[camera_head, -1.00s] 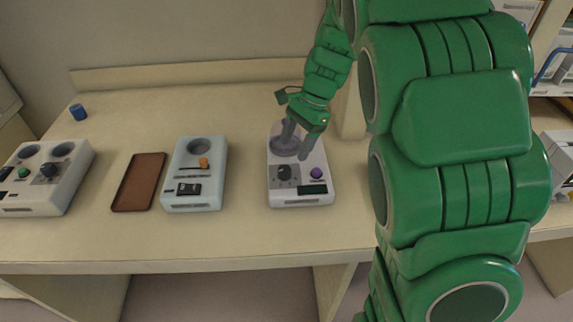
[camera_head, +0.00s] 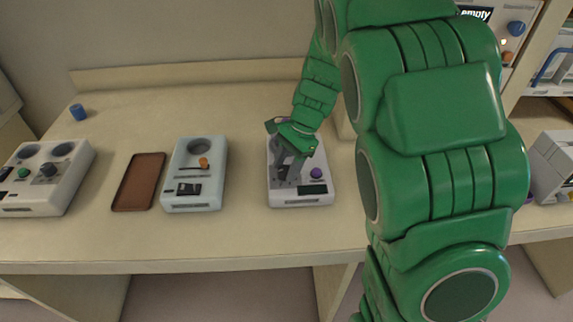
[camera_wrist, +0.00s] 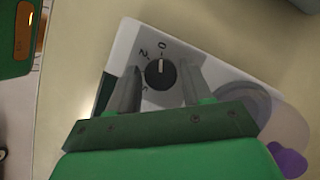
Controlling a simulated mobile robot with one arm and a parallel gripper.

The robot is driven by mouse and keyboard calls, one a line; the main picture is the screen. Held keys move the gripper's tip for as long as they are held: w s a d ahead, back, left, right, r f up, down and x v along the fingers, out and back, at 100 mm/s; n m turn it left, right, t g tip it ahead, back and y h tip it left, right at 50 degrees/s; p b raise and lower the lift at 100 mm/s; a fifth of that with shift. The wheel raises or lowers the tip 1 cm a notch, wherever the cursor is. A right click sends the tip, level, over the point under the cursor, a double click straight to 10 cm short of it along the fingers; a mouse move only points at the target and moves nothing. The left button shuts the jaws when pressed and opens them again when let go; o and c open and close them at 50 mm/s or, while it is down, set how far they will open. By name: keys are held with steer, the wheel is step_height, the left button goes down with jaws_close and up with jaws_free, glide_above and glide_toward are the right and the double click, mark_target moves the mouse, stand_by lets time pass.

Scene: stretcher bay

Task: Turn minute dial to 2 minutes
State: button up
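The minute dial (camera_wrist: 160,74) is a small black round knob with a light pointer line on a grey plate marked 0, 2 and 5. In the wrist view the line appears to point toward the 0. My gripper (camera_wrist: 160,88) is open, with one grey finger on each side of the dial and gaps between. In the head view my gripper (camera_head: 286,166) is over the device's front left part and hides the dial.
The device also has a purple knob (camera_head: 316,173), a dark display (camera_head: 312,190) and a round recess (camera_wrist: 248,105). To its left are a pale blue device (camera_head: 218,180), a brown tray (camera_head: 128,200) and another white device (camera_head: 62,192). Bare table lies in front.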

steer(key=c, duration=0.7)
steer(key=shift+w+n, duration=0.1)
steer(key=shift+n, duration=0.2)
steer(key=shift+r+n, duration=0.1)
steer(key=shift+n, duration=0.5)
steer(key=n+g+h, duration=0.1)
steer(key=n, duration=0.2)
steer(key=shift+w+a, duration=0.1)
steer(key=shift+a, duration=0.05)
steer(key=shift+n+g+h, duration=0.5)
steer(key=shift+n+h, duration=0.3)
steer(key=shift+n, duration=1.2)
steer(key=o, duration=1)
